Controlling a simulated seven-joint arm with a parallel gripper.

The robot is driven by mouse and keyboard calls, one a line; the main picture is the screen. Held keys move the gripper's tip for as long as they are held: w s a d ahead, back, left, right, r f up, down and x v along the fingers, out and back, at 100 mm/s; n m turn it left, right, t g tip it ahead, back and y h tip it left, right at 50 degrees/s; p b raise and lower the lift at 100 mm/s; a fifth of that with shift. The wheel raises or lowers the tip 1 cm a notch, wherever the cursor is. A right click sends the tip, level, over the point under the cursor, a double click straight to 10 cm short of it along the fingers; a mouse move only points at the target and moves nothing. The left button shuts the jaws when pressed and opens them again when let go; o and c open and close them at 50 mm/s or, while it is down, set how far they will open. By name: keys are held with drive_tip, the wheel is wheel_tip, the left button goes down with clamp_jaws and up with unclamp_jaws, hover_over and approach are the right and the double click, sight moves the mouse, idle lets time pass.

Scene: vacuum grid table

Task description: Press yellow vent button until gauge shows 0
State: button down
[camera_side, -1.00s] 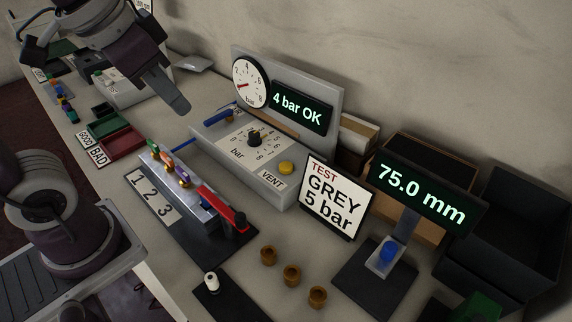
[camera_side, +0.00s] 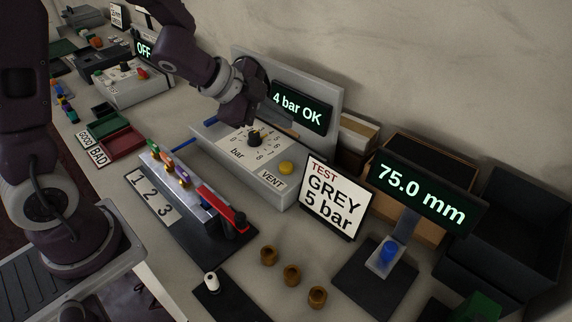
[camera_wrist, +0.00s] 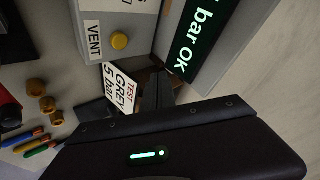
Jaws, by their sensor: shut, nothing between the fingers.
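The yellow vent button (camera_side: 286,168) sits on the front right corner of the grey pressure panel (camera_side: 285,192), beside the VENT label (camera_side: 272,180). In the wrist view the button (camera_wrist: 119,41) is clear and nothing touches it. My gripper (camera_side: 250,102) is above the back of the panel, up and left of the button in the side view. It is shut and empty; its fingers show in the wrist view (camera_wrist: 157,90). The round gauge is mostly hidden behind my gripper, so its needle cannot be read. The display (camera_side: 301,107) beside it reads "4 bar OK".
A black pressure dial (camera_side: 254,138) stands on the panel left of the button. A TEST GREY 5 bar sign (camera_side: 333,198) stands close on the right. The space above the button is free.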

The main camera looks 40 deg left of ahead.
sight(282, 166)
drive_tip(key=shift+d+f, duration=0.1)
wheel_tip(282, 166, down, 9)
drive_tip(key=shift+r, duration=0.1)
idle(0.6)
idle(2.0)
drive_tip(key=shift+f, duration=0.4)
drive_tip(key=shift+f, duration=0.5)
idle(0.5)
drive_tip(key=shift+r, duration=0.95)
